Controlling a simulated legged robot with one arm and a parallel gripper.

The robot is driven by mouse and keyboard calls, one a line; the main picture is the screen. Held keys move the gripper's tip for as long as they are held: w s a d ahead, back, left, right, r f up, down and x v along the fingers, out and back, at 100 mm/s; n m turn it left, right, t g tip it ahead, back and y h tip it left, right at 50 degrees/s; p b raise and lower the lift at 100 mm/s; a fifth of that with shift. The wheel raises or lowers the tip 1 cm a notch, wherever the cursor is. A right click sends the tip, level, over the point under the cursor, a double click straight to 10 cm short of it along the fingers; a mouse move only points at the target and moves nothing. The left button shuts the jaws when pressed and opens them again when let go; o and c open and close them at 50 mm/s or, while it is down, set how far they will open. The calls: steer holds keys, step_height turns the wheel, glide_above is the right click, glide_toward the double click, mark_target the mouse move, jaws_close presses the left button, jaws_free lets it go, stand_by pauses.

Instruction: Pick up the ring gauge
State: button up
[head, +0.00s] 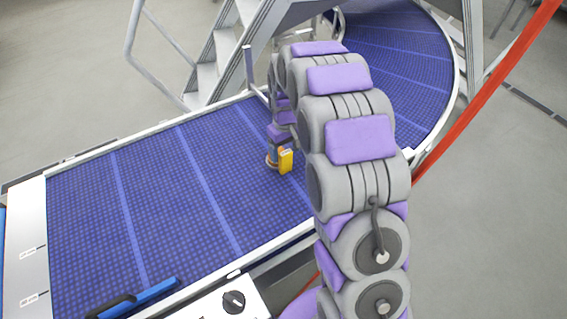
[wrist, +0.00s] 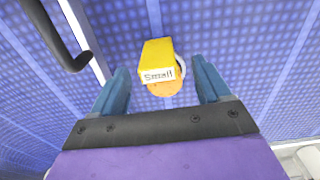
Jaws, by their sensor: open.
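A yellow block labelled "Small" (wrist: 157,58) shows in the wrist view, with a round orange face (wrist: 163,88) and a pale curved rim beside it. Together they look like the ring gauge, but the block covers much of the round part. In the head view the yellow block (head: 286,160) is on the blue belt, just left of my arm. My gripper (wrist: 160,78) is open, its two blue fingers on either side of the piece in the picture. I cannot tell how far the fingertips are from it. My arm hides most of the gripper in the head view.
The blue conveyor belt (head: 90,215) is mostly clear and curves away at the back right. A blue piece with a black handle (head: 135,300) lies at its near edge. Metal stairs (head: 215,60) stand behind. A dark curved bar (wrist: 55,35) is at the wrist view's upper left.

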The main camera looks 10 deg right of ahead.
mark_target(285, 158)
steer(key=shift+w+f+b, duration=0.2)
steer(key=shift+f+b, duration=0.2)
steer(key=shift+f, duration=1)
steer(key=shift+w+f+b, duration=0.15)
steer(key=shift+f+b, duration=0.25)
steer(key=shift+f, duration=0.95)
steer(key=shift+r, duration=0.1)
steer(key=shift+c, duration=0.2)
steer(key=c, duration=1.1)
steer(key=shift+c, duration=0.2)
steer(key=shift+r, duration=0.15)
step_height(285, 158, up, 18)
steer(key=p, duration=0.3)
